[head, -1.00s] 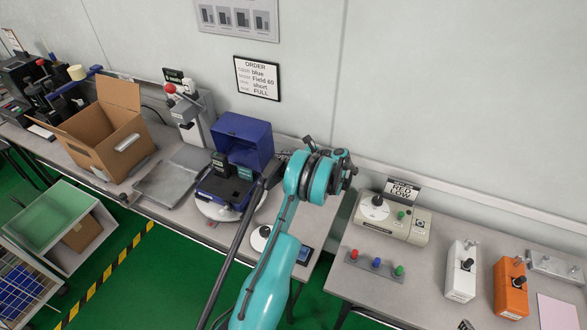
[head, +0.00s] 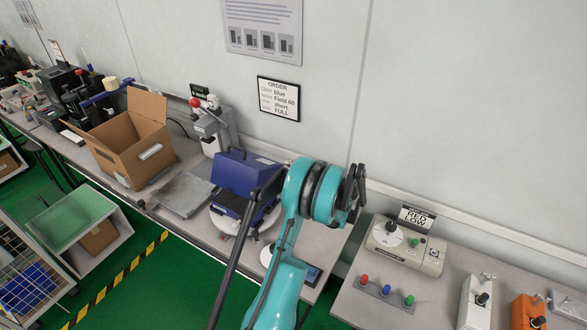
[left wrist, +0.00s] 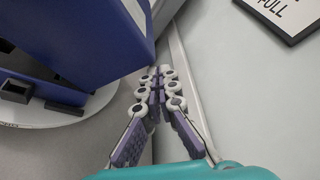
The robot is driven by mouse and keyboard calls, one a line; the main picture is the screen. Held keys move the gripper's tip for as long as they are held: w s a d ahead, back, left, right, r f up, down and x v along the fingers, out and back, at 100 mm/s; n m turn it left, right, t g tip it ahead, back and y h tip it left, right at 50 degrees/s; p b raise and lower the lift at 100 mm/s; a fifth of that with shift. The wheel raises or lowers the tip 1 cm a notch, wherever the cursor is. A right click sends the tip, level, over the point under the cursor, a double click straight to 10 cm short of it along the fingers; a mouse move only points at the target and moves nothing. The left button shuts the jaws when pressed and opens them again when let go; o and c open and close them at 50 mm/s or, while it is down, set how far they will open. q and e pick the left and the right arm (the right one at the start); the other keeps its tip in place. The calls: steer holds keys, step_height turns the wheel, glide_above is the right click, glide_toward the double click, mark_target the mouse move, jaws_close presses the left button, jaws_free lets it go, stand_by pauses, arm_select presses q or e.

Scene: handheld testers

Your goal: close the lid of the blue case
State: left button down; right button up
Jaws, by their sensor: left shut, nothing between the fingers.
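The blue case (head: 232,203) sits on a round white turntable on the bench. Its blue lid (head: 243,172) leans forward over the base and hides most of the inside. In the left wrist view the lid (left wrist: 85,40) fills the upper left, with the base (left wrist: 40,88) and its dark latches below it. My left gripper (head: 283,172) is at the right, rear side of the case, largely hidden by my teal wrist. In the left wrist view its fingers (left wrist: 160,88) are together and empty, between the case and the wall. My right gripper is not in view.
A cardboard box (head: 130,145) and a grey tray (head: 185,193) stand left of the case. A grey press (head: 215,125) stands behind it. The wall is close behind the bench. A second bench on the right holds a beige tester (head: 405,245).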

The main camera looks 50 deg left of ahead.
arm_select(q)
steer(key=s, duration=0.1)
steer(key=s+d+r, duration=0.1)
steer(key=s, duration=0.1)
steer(key=shift+r, duration=0.15)
steer(key=shift+s+d+r+b, duration=0.15)
steer(key=shift+s+b, duration=0.1)
steer(key=shift+s, duration=0.3)
steer(key=shift+s+d+b, duration=0.15)
steer(key=shift+s+b, duration=0.05)
steer(key=shift+s, duration=0.3)
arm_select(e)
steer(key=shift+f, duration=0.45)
arm_select(q)
steer(key=shift+w+a, duration=0.35)
steer(key=shift+w, duration=0.05)
steer(key=p, duration=0.2)
glide_toward(279, 168)
steer(key=d, duration=0.1)
steer(key=d+f, duration=0.1)
steer(key=d, duration=0.2)
steer(key=shift+w+d+f, duration=0.2)
steer(key=shift+d+f, duration=0.1)
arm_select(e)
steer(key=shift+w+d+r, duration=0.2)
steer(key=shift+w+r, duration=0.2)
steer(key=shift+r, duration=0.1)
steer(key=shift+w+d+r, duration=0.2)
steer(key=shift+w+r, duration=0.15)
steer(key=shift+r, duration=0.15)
